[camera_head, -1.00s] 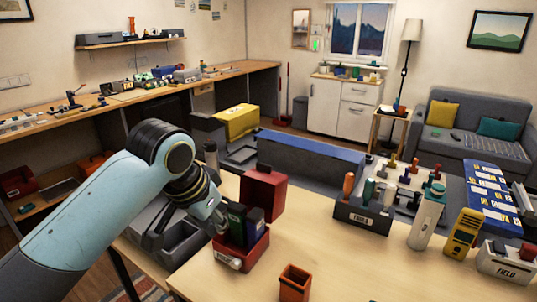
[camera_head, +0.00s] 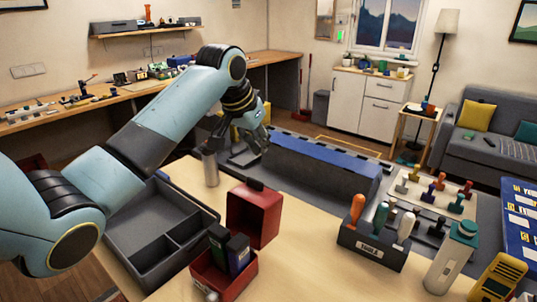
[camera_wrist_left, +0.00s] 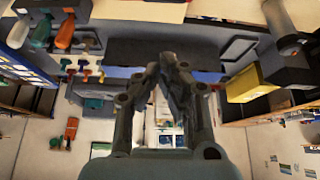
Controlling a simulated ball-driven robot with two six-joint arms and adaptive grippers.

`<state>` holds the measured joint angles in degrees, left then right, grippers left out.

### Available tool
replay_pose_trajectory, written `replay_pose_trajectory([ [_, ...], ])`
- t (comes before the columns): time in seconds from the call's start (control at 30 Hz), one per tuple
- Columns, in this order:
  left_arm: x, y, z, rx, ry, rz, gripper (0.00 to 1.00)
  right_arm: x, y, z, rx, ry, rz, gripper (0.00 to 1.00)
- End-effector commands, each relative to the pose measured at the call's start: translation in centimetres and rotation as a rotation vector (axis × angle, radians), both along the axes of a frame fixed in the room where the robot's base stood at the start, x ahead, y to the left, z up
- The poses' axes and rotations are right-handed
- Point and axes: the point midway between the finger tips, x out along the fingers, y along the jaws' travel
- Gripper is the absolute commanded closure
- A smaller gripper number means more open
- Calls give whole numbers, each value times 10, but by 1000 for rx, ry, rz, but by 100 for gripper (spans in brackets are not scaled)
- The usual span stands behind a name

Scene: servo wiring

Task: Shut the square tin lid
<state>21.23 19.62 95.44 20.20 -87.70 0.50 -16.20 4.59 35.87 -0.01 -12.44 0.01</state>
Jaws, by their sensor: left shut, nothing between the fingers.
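The red square tin (camera_head: 223,278) stands on the light wooden table in the head view. Its red lid (camera_head: 253,216) is open and stands upright at the tin's back. A dark green box and a dark blue box (camera_head: 238,252) stand inside and rise above the rim. My left gripper (camera_head: 257,146) is beyond and above the tin, apart from the lid. In the left wrist view the left gripper (camera_wrist_left: 167,68) is shut and empty, its fingers together. The tin cannot be made out in that view. My right gripper is not in view.
A grey compartment tray (camera_head: 160,245) lies left of the tin. A metal flask (camera_head: 210,168) stands behind it. A dark tool holder (camera_head: 372,245) with coloured handles and a white-green bottle (camera_head: 450,258) stand to the right. The table between tin and holder is clear.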

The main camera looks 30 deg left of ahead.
Motion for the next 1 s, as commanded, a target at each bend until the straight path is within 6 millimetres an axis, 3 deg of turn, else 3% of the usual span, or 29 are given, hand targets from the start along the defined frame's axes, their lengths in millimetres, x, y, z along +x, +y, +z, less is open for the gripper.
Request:
replay_pose_trajectory([
  [0.1,7,-1,-14,-3,3,-1,100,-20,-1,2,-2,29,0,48],
  [0.27,22,-2,-42,-3,3,-1,100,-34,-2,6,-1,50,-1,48],
  [0.53,46,-3,-85,-2,3,-1,100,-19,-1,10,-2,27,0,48],
  [0.73,16,-1,-75,2,0,-1,100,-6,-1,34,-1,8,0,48],
  [1.0,5,-1,-75,0,-1,-1,100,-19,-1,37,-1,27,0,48],
])
